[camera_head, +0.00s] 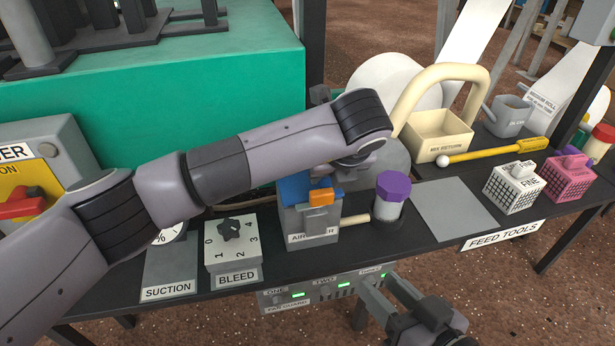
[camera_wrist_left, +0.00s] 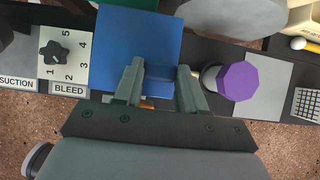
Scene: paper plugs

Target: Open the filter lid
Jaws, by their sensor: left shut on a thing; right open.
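The air filter (camera_head: 314,222) is a grey box on the bench with a blue lid (camera_head: 294,188) and an orange tab (camera_head: 321,197) at its front. In the left wrist view the blue lid (camera_wrist_left: 150,30) fills the top middle, and a sliver of the orange tab (camera_wrist_left: 147,105) shows low between the fingers. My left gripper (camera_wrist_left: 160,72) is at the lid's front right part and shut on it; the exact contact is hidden. My left arm covers this gripper in the head view. My right gripper (camera_head: 425,318) is open, low in front of the bench, apart from the filter.
A jar with a purple cap (camera_head: 393,187) stands close right of the filter. The bleed dial (camera_head: 230,235) and suction gauge (camera_head: 170,265) are to its left. A bare grey plate (camera_head: 455,208), beige bin (camera_head: 437,138), yellow tool (camera_head: 500,149) and baskets (camera_head: 515,187) lie further right.

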